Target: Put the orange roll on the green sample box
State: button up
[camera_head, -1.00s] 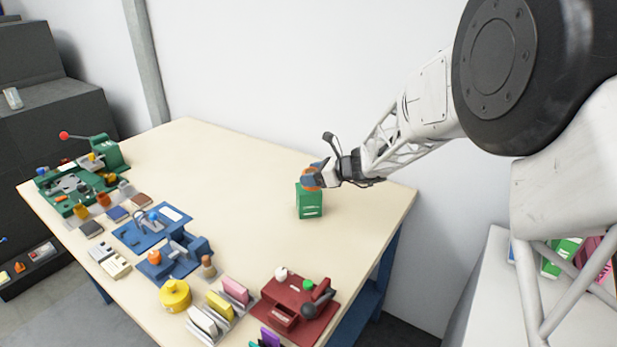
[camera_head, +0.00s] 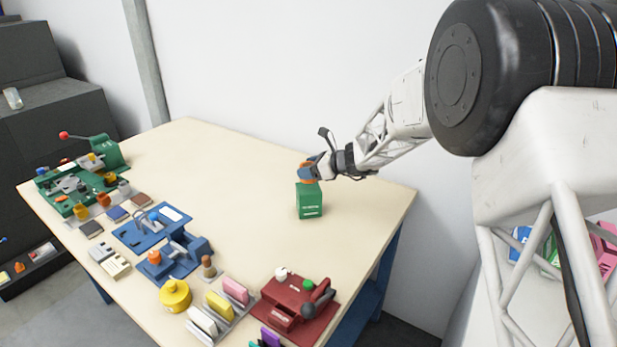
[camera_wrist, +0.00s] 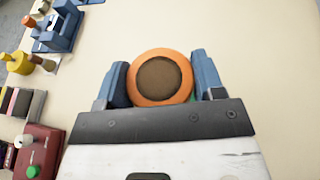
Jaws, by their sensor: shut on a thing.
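The green sample box (camera_head: 310,203) stands upright toward the right end of the table. My gripper (camera_head: 306,172) is directly over the box in the head view, its fingers shut on the orange roll (camera_head: 307,180). In the wrist view the orange roll (camera_wrist: 160,77), a ring with a brown centre, sits between the two blue fingers of my gripper (camera_wrist: 160,85). The roll shows at the box's top edge; I cannot tell whether it touches the box. In the wrist view the box is almost wholly hidden behind the roll and gripper.
The cream table (camera_head: 240,180) is bare behind and left of the box. A dark red fixture (camera_head: 296,308), a yellow pot (camera_head: 175,295), a blue fixture (camera_head: 180,255) and a green machine (camera_head: 85,170) stand along the front and left. A wall runs behind.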

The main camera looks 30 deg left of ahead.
jog(key=shift+f, duration=1.55)
jog(key=shift+f, duration=0.1)
jog(key=o, duration=1)
jog(key=shift+c, duration=0.2)
jog(key=shift+d+r, duration=0.15)
jog(key=shift+r, duration=0.05)
jog(key=v, duration=1.1)
jog(key=shift+d+r, duration=0.15)
jog(key=shift+d, duration=0.15)
jog(key=shift+w+d, duration=0.1)
jog(key=shift+w, duration=0.05)
